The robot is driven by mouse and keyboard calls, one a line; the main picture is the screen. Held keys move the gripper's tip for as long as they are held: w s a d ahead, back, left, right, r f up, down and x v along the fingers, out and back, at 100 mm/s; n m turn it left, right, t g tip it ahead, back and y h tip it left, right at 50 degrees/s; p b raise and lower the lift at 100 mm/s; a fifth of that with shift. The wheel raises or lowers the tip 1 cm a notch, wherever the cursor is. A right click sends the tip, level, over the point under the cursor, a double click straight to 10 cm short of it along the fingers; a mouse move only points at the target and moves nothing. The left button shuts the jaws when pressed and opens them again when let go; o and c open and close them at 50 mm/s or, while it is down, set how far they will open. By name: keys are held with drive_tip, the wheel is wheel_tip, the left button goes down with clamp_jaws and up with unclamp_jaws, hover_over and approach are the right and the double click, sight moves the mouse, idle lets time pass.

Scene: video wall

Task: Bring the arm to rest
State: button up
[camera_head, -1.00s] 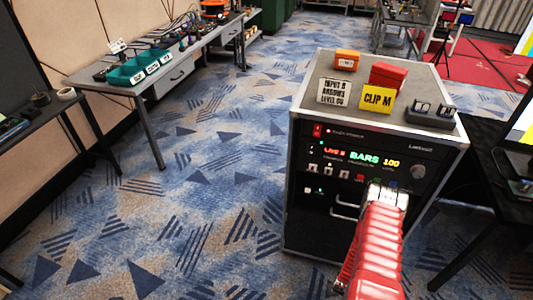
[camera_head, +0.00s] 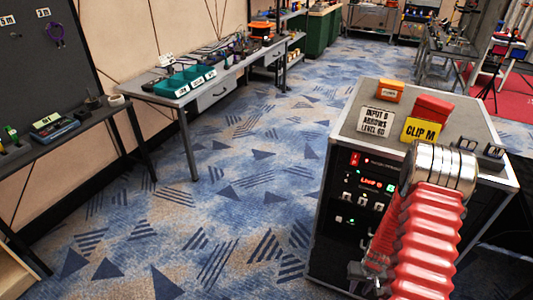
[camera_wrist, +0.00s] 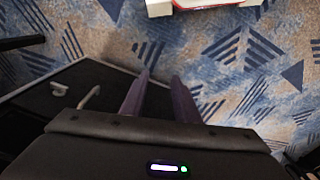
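My arm shows in the head view as red bellows with a silver ringed joint, raised in front of the black rack cabinet (camera_head: 335,215). It hides the right part of the rack's front panel. In the wrist view, the two dark purple fingers of my gripper (camera_wrist: 161,76) stand apart with carpet visible between them. The gripper is open and holds nothing. In the head view the fingers cannot be made out clearly.
On the rack top sit an orange box (camera_head: 390,91), a red box (camera_head: 433,108), a yellow CLIP M card (camera_head: 421,130) and a white label card (camera_head: 376,119). The patterned carpet (camera_head: 225,200) between is clear.

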drive_tip(key=s+a+r+n+t, duration=0.1)
drive_tip(key=s+a+r, duration=0.3)
drive_tip(key=r, duration=1.2)
drive_tip(key=s+a+r+n+t, duration=0.1)
drive_tip(key=s+a+r, duration=0.3)
drive_tip(key=a+r, duration=0.6)
drive_tip(key=s+a+r+n+t, duration=0.1)
drive_tip(key=s+a+r+t, duration=0.2)
drive_tip(key=r, duration=2.1)
drive_tip(key=a, duration=0.4)
drive_tip(key=shift+s+a, duration=0.3)
drive_tip(key=shift+s, duration=0.1)
